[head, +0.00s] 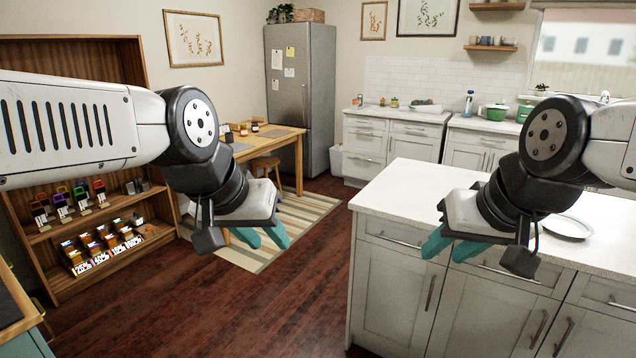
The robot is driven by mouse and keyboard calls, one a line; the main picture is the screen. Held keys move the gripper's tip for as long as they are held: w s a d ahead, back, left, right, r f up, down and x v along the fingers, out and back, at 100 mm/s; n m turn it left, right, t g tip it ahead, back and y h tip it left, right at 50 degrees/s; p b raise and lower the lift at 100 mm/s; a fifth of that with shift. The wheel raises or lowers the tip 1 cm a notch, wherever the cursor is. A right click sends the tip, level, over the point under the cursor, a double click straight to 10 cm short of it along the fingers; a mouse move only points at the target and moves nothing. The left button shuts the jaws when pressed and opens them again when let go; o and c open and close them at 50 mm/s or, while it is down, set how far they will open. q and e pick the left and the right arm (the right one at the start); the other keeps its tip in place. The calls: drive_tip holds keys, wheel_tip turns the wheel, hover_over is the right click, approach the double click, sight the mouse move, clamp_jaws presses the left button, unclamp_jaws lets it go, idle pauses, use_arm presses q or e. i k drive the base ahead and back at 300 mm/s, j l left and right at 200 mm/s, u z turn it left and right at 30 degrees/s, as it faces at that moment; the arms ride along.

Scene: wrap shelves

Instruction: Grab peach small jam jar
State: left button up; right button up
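I cannot pick out a peach small jam jar for certain. Small jar-like items (255,126) stand on the wooden table in the back, too small to tell apart. My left gripper (263,238) hangs in the air at centre left, its teal fingers apart with nothing between them. My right gripper (450,247) hangs in front of the white island, its teal fingers also apart and empty. Neither gripper touches anything.
A wooden shelf unit (62,178) with several small goods stands at left. The wooden table (287,146) and stool (266,163) stand before the grey fridge (299,90). The white island (403,189) with a plate (567,228) fills the right. The wood floor (290,300) between is clear.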

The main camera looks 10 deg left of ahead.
sight(244, 130)
drive_tip(key=i+j+u, duration=0.25)
drive_tip(key=i+u, duration=0.7)
drive_tip(key=i, duration=0.15)
drive_tip(key=i+l+u, duration=0.2)
drive_tip(key=i+u, duration=0.3)
drive_tip(key=i+z, duration=0.15)
drive_tip(key=i, duration=0.4)
drive_tip(key=i+z, duration=0.1)
drive_tip(key=i, duration=0.4)
drive_tip(key=i+j+z, duration=0.15)
drive_tip(key=i, duration=0.4)
drive_tip(key=i+j+z, duration=0.1)
drive_tip(key=i, duration=0.4)
drive_tip(key=i+j+z, duration=0.1)
drive_tip(key=i+z, duration=0.15)
drive_tip(key=i, duration=1.15)
drive_tip(key=l+u, duration=0.1)
drive_tip(key=u, duration=0.2)
drive_tip(key=i+l+u, duration=0.1)
drive_tip(key=u, duration=0.25)
drive_tip(key=i+l+u, duration=0.1)
drive_tip(key=l+u, duration=0.2)
drive_tip(key=l, duration=0.45)
drive_tip(key=l+u, duration=0.3)
drive_tip(key=l, duration=0.4)
drive_tip(key=l+u, duration=0.1)
drive_tip(key=l, duration=2.3)
drive_tip(key=l+u, duration=0.15)
drive_tip(key=l, duration=1.1)
drive_tip(key=k, duration=0.05)
